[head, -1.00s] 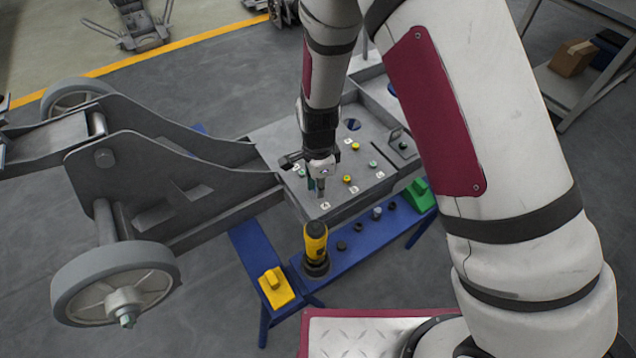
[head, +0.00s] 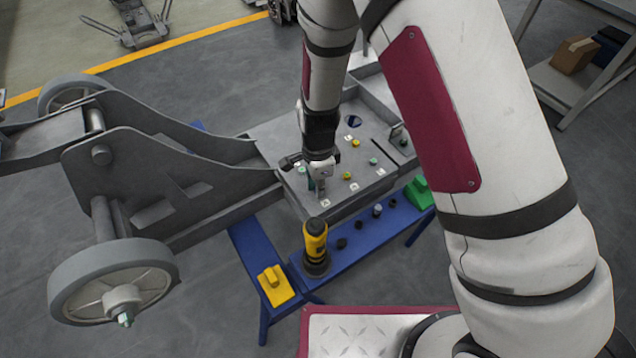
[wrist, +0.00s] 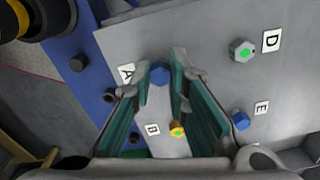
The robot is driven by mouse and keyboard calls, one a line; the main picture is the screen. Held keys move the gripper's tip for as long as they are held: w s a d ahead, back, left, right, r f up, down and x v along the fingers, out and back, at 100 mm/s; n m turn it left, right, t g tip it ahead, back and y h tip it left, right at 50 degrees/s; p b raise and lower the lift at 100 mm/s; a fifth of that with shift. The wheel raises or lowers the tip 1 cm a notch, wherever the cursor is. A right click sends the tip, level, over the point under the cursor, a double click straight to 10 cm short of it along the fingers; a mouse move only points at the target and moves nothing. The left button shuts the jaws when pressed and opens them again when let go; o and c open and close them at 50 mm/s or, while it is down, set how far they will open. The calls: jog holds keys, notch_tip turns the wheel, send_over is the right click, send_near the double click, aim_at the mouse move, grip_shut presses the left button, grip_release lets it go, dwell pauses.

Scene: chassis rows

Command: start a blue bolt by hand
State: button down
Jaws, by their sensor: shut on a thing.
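My gripper (head: 319,196) points down at the near left part of the grey chassis plate (head: 360,205). In the wrist view, its two teal-padded fingers (wrist: 164,75) close around a blue bolt (wrist: 159,73) beside the label A (wrist: 127,74). The bolt's hexagonal head shows between the fingertips; its shank is hidden, so I cannot tell how far it sits in a hole. A second blue bolt head (wrist: 240,120) is right of the fingers, near the label E (wrist: 261,108). A yellow bolt (wrist: 177,128) sits near the label B (wrist: 152,129).
A green-marked bolt (wrist: 242,50) sits by the label D (wrist: 271,41). A yellow-and-black tool (head: 316,245) stands on the blue bench (head: 350,258), with a yellow block (head: 275,286) and a green block (head: 419,193). The large wheeled frame (head: 150,190) is left of the plate.

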jog(key=shift+f, duration=0.1)
jog(key=m+p, duration=0.1)
jog(key=m, duration=0.2)
jog(key=shift+m+p, duration=0.5)
jog(key=shift+m, duration=0.6)
jog(key=m+p, duration=0.1)
jog(key=m, duration=0.1)
jog(key=shift+s+m, duration=0.1)
jog(key=shift+m, duration=0.3)
jog(key=shift+m+p, duration=0.35)
jog(key=shift+m, duration=0.85)
